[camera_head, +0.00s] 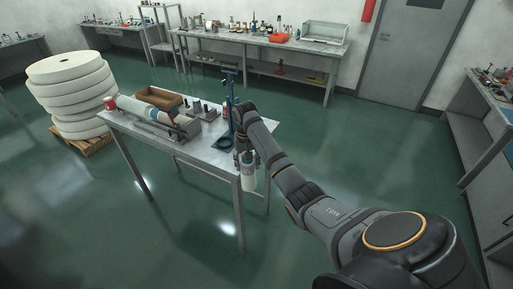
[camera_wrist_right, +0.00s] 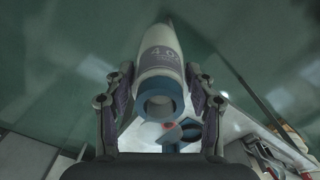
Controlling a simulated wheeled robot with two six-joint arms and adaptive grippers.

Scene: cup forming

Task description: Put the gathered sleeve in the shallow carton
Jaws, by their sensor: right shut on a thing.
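My right gripper (camera_head: 244,158) is shut on the white gathered sleeve (camera_head: 249,181), which hangs below the fingers at the table's right front edge. In the right wrist view the sleeve (camera_wrist_right: 160,58) lies between both fingers (camera_wrist_right: 160,85); it has a printed label, a tapered far end and a blue ring at the near end. The shallow carton (camera_head: 158,97) is a brown open box at the back of the table, left of the gripper. Its inside is only partly visible. My left gripper is out of view.
The grey table (camera_head: 215,157) carries a long white roll (camera_head: 140,108) in front of the carton, a grey holder (camera_head: 186,127) and a blue stand (camera_head: 230,95) close to my gripper. A stack of white rolls (camera_head: 70,85) stands to the left. The floor in front is clear.

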